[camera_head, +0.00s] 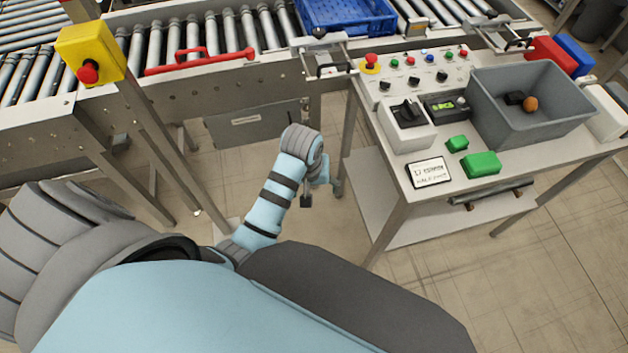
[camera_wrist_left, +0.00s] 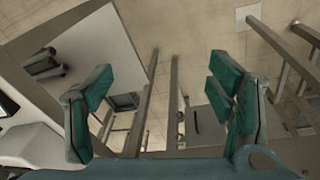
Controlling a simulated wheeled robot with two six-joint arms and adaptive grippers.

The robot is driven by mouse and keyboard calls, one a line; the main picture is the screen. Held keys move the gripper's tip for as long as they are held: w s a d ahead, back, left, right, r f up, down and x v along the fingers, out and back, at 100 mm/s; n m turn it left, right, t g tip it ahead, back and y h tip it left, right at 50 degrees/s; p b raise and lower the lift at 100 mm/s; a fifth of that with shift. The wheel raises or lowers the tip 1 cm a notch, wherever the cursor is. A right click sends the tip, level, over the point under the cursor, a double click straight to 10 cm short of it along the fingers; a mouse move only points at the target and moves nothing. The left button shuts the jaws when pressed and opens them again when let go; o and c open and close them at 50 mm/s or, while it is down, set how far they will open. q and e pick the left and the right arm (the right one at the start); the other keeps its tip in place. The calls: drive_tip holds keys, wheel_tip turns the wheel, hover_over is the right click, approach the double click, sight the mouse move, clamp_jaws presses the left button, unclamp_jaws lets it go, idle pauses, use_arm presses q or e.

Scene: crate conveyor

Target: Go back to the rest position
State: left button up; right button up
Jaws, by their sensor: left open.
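My left arm reaches forward over the floor. Its open, empty left gripper (camera_head: 320,188) hangs between the conveyor and the control table, partly hidden by the wrist. In the left wrist view the two teal fingers of the left gripper (camera_wrist_left: 160,112) stand wide apart, with only floor and metal legs between them. My right gripper does not show in either view.
The control table (camera_head: 398,185) stands right of the gripper, carrying a grey bin (camera_head: 490,110), green blocks (camera_head: 481,164) and buttons. The roller conveyor (camera_head: 215,95) holds a blue crate (camera_head: 345,28). A yellow stop box (camera_head: 90,50) stands left. Floor at lower right is clear.

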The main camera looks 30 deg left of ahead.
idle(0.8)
use_arm(q)
drive_tip(key=w+f+m+t, duration=0.2)
drive_tip(key=w+f+t, duration=0.1)
drive_tip(key=w+f, duration=0.25)
drive_tip(key=s+a+f+m+b, duration=0.1)
drive_tip(key=s+f, duration=0.3)
drive_tip(key=f, duration=0.4)
drive_tip(key=s+a+f+m+b, duration=0.15)
drive_tip(key=s+f, duration=0.25)
drive_tip(key=f, duration=0.4)
drive_tip(key=s+a+f+g+b, duration=0.1)
drive_tip(key=s+f, duration=0.3)
drive_tip(key=s, duration=0.6)
drive_tip(key=s+a+f+g+b, duration=0.1)
drive_tip(key=s+f, duration=0.4)
drive_tip(key=s, duration=0.6)
drive_tip(key=s+a+f+g+y+b, duration=0.1)
drive_tip(key=s+a+f, duration=0.2)
drive_tip(key=s, duration=0.7)
wheel_tip(320, 180, down, 2)
drive_tip(key=shift+s+f+m+g, duration=0.15)
drive_tip(key=shift+m+g, duration=0.2)
drive_tip(key=shift+g, duration=0.05)
